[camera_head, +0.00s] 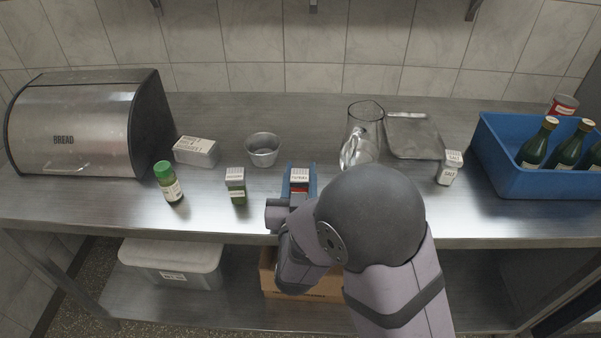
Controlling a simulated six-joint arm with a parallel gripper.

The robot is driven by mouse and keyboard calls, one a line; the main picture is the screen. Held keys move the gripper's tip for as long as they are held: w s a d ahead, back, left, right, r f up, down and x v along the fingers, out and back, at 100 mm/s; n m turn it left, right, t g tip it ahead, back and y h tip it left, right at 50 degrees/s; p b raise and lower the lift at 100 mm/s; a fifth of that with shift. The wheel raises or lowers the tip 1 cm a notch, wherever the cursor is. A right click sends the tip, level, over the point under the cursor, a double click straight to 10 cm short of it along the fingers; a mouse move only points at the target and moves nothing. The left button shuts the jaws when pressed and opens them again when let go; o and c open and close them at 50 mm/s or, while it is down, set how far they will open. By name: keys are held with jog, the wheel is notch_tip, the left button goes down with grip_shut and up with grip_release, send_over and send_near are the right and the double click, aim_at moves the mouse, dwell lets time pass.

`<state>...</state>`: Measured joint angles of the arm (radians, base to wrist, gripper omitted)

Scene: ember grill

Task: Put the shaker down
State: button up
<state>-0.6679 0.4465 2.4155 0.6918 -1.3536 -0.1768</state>
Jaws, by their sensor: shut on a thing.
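My gripper (300,181) is at the front middle of the counter, its blue fingers on either side of a small shaker (299,175). The shaker has a pale labelled cap and red contents and looks upright. My gripper is shut on it. My arm hides its lower part, so I cannot tell whether its base touches the steel counter (330,218).
Left of my gripper are a shaker with green contents (236,187), a metal cup (263,150), a green-capped bottle (168,182), a white box (196,151) and a bread bin (80,125). Right are a glass jug (362,135), a tray (413,136), a salt shaker (449,169) and a blue crate (530,183) of bottles.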

aim_at(298, 191)
jog(key=o, duration=1.2)
jog(key=shift+f, duration=0.1)
jog(key=s, duration=0.5)
jog(key=shift+s+a, duration=0.2)
jog(key=shift+s, duration=0.05)
jog(key=shift+r+p, duration=0.25)
jog(key=shift+p, duration=0.65)
jog(key=shift+s+p, duration=0.15)
jog(key=shift+p, duration=0.95)
jog(key=s+p, duration=0.1)
jog(key=p, duration=0.2)
jog(key=shift+f+p, duration=0.1)
jog(key=shift+p, duration=0.2)
jog(key=shift+s+p, duration=0.1)
jog(key=shift+p, duration=0.2)
jog(key=shift+o, duration=0.4)
jog(key=shift+s+f+p, duration=0.15)
jog(key=shift+s+p, duration=0.05)
jog(key=shift+p, duration=0.15)
